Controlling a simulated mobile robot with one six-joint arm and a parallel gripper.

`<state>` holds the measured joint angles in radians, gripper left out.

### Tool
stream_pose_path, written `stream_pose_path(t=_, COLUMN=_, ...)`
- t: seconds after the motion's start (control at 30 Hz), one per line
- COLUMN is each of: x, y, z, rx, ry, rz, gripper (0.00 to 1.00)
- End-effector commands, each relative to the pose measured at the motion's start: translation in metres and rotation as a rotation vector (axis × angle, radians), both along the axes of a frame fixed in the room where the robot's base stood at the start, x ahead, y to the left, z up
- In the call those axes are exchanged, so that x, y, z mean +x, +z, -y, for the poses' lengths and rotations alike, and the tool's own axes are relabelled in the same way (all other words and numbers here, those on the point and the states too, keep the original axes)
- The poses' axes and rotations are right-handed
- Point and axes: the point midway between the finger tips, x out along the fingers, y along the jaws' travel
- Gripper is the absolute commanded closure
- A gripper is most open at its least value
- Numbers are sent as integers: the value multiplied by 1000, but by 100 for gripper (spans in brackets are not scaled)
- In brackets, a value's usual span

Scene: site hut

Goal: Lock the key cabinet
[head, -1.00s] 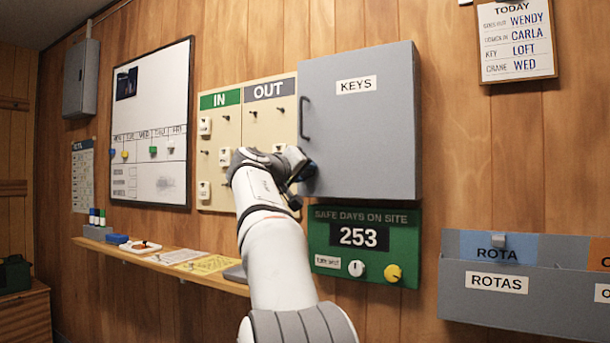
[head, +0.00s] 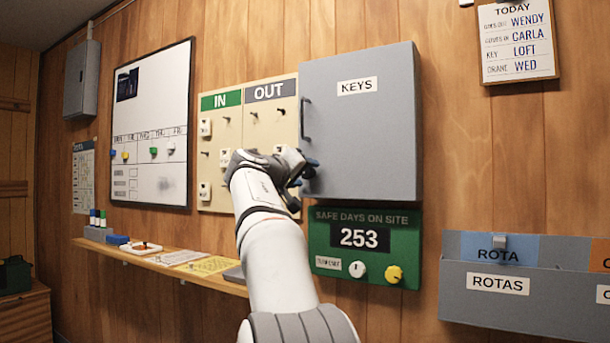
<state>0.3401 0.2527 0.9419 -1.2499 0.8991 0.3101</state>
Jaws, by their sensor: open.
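The key cabinet (head: 362,130) is a grey box on the wooden wall, labelled KEYS, with its door shut. A dark bar handle (head: 304,118) is on the left side of its front. My gripper (head: 310,168) is at the lower left corner of the cabinet, below the handle. My wrist hides most of it; dark fingertips with a bit of blue show. It is open. The lock and any key are hidden or too small to make out, and I cannot tell whether the fingers touch the cabinet.
An IN/OUT tag board (head: 247,130) hangs just left of the cabinet, behind my wrist. A green safe-days board (head: 363,270) with two knobs is below. A rota holder (head: 520,305) is at lower right. A narrow shelf (head: 160,265) with small items runs along the left.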

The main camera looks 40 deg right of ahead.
Motion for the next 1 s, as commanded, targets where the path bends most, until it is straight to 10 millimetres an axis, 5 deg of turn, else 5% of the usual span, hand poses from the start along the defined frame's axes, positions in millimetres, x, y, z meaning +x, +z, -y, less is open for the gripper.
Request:
stream_pose_path(t=0.4, x=-23, y=0, z=-60, rx=1, ry=2, rz=1, gripper=48)
stream_pose_path(t=1.0, x=-26, y=0, z=-66, rx=0, ry=0, rz=0, gripper=48)
